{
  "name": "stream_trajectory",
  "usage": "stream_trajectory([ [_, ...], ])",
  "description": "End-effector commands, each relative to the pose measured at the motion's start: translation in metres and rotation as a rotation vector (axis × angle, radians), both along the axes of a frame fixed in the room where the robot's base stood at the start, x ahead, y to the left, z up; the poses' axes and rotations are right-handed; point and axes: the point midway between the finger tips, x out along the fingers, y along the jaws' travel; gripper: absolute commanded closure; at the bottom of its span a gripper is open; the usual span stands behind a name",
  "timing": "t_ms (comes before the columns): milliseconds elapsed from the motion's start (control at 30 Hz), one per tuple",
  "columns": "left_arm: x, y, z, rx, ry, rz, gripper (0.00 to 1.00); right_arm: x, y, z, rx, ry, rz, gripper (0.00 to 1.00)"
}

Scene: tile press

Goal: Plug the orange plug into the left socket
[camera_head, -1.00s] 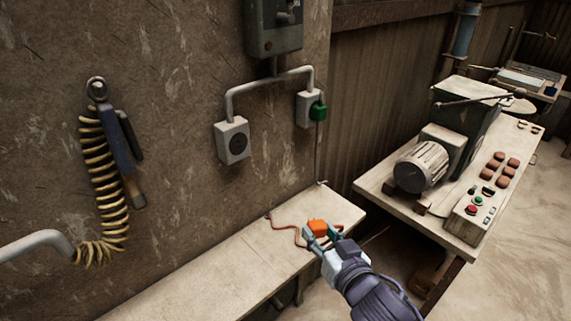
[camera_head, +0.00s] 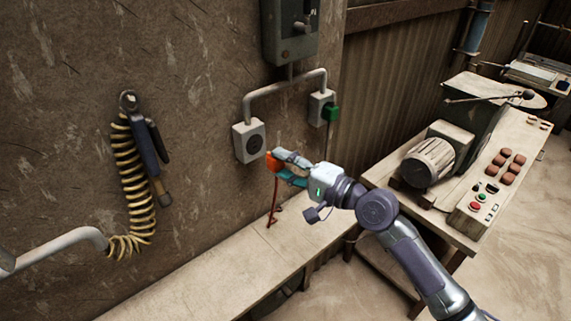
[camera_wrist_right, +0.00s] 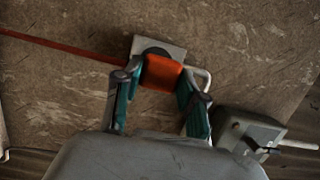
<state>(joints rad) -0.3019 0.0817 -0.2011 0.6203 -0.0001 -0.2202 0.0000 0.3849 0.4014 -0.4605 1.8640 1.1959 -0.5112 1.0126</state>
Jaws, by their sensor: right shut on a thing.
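The orange plug (camera_head: 272,162) is held between the fingertips of my right gripper (camera_head: 282,165), just right of and slightly below the left socket (camera_head: 251,141) in the head view. The left socket is a white box with a dark round face on the wall. In the right wrist view the orange plug (camera_wrist_right: 161,72) sits between both fingers of my right gripper (camera_wrist_right: 158,82), in front of the left socket (camera_wrist_right: 172,46), partly covering its dark face. I cannot tell whether plug and socket touch. The plug's cord (camera_head: 272,205) hangs down to the bench. My left gripper is not in view.
The right socket (camera_head: 321,106) holds a green plug (camera_head: 331,113). A grey switch box (camera_head: 291,35) is above, joined by a pipe. A bench (camera_head: 200,275) runs below. A coiled yellow hose (camera_head: 130,185) hangs at left. A motor table (camera_head: 440,210) stands at right.

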Motion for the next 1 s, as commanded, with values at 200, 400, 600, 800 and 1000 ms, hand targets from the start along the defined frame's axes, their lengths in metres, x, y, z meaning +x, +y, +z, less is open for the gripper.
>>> stream_trajectory([
  [200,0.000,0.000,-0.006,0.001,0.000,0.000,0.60,0.015,0.011,-0.001,0.001,-0.002,0.000,1.00],
  [400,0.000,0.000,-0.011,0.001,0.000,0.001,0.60,0.030,0.022,-0.002,-0.001,-0.003,0.000,1.00],
  [600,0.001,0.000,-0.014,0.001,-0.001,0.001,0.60,0.040,0.029,-0.001,-0.003,-0.003,-0.001,1.00],
  [800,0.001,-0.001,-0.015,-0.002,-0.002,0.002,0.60,0.043,0.032,-0.001,-0.003,-0.002,0.000,1.00],
  [1000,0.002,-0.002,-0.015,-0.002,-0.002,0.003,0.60,0.043,0.032,-0.001,-0.003,-0.002,0.000,1.00],
])
